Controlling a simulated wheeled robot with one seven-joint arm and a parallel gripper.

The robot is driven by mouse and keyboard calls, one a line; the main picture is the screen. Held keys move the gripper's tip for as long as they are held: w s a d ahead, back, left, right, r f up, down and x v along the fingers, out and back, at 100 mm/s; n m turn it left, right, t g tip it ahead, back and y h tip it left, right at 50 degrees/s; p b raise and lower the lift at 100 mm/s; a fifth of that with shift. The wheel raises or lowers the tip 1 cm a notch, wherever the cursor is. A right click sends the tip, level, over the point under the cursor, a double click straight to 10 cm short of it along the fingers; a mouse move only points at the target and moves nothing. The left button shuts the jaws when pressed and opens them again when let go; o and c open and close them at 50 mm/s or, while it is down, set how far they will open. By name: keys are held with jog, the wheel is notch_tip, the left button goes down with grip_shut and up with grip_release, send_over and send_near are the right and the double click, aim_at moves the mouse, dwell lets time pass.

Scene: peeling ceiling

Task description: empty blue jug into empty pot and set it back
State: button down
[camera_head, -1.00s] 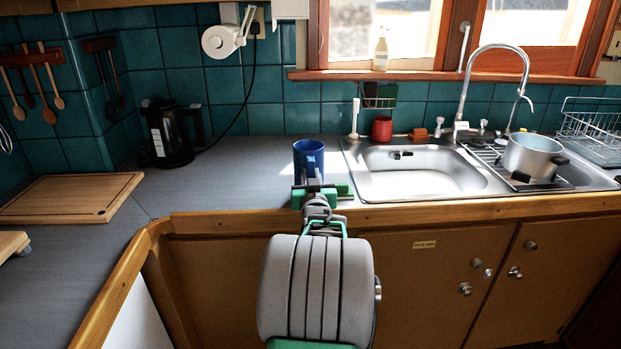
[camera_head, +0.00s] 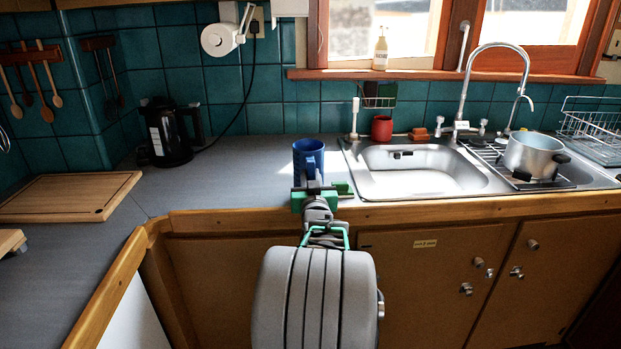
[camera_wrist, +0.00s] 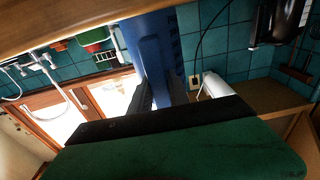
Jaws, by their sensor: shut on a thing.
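The blue jug (camera_head: 308,156) stands upright at the counter's front, left of the sink. My gripper (camera_head: 314,186) is at its near side and is shut on it, it seems by the handle. In the wrist view the jug (camera_wrist: 152,45) fills the upper middle, with a dark finger (camera_wrist: 143,97) against it. The jug's inside and the exact grip are hidden. The grey pot (camera_head: 533,155) stands on the ribbed drainer right of the sink basin, with dark handles. Its inside cannot be made out.
The sink basin (camera_head: 420,173) and tall tap (camera_head: 464,100) lie between jug and pot. A red cup (camera_head: 381,128) stands behind the basin. A black kettle (camera_head: 167,133) and a cutting board (camera_head: 70,197) are to the left. The counter around the jug is clear.

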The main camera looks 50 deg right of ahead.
jog(key=shift+f+b, duration=0.55)
jog(key=shift+b, duration=0.2)
jog(key=c, duration=1.2)
grip_release()
jog(key=shift+o, duration=0.2)
jog(key=b+v, duration=0.3)
jog(key=v, duration=0.6)
